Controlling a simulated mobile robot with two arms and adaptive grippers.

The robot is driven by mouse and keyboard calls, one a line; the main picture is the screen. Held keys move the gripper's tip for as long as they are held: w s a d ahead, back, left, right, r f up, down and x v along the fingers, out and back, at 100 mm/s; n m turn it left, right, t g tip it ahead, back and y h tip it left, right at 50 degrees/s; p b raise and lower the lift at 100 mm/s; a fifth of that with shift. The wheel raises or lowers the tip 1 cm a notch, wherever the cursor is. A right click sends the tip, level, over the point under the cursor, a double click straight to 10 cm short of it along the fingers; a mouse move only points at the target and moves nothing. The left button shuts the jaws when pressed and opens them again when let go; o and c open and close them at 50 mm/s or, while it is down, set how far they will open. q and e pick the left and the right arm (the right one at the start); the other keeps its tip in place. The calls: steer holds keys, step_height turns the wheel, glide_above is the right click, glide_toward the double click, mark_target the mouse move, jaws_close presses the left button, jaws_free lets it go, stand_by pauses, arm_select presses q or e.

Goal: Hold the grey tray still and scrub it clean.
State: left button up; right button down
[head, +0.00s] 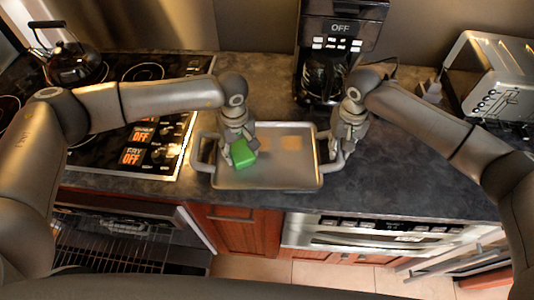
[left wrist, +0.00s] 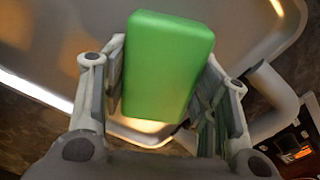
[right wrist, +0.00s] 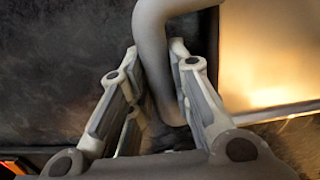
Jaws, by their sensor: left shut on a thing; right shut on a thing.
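The grey tray (head: 265,178) lies on the dark counter, with a handle at each end. Two tan stains (head: 291,143) show on its floor toward the back. My left gripper (head: 240,155) is shut on a green sponge (head: 243,153) over the left part of the tray. The sponge (left wrist: 168,65) sits between both fingers in the left wrist view; whether it touches the tray floor I cannot tell. My right gripper (head: 338,150) is shut on the tray's right handle (head: 342,158). The handle (right wrist: 155,60) runs between its fingers in the right wrist view.
A coffee maker (head: 340,45) stands behind the tray. A stove (head: 140,130) with a kettle (head: 73,60) is to the left. A toaster (head: 492,75) stands at the back right. Counter right of the tray is clear; an oven (head: 380,232) is below its front edge.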

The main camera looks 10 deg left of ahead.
arm_select(q)
steer(key=shift+s+d+f, duration=0.15)
steer(key=shift+d+f, duration=0.05)
steer(key=shift+d, duration=0.5)
steer(key=shift+w+d+r, duration=0.1)
steer(key=shift+w+d, duration=0.05)
steer(key=shift+d, duration=0.55)
steer(key=shift+w+d+r, duration=0.1)
steer(key=shift+d, duration=0.6)
steer(key=shift+a, duration=1.35)
steer(key=shift+s+a+f, duration=0.1)
steer(key=shift+a+f, duration=0.05)
steer(key=shift+a, duration=0.4)
steer(key=shift+s+a+f, duration=0.1)
steer(key=shift+a, duration=0.45)
steer(key=shift+a+r, duration=0.1)
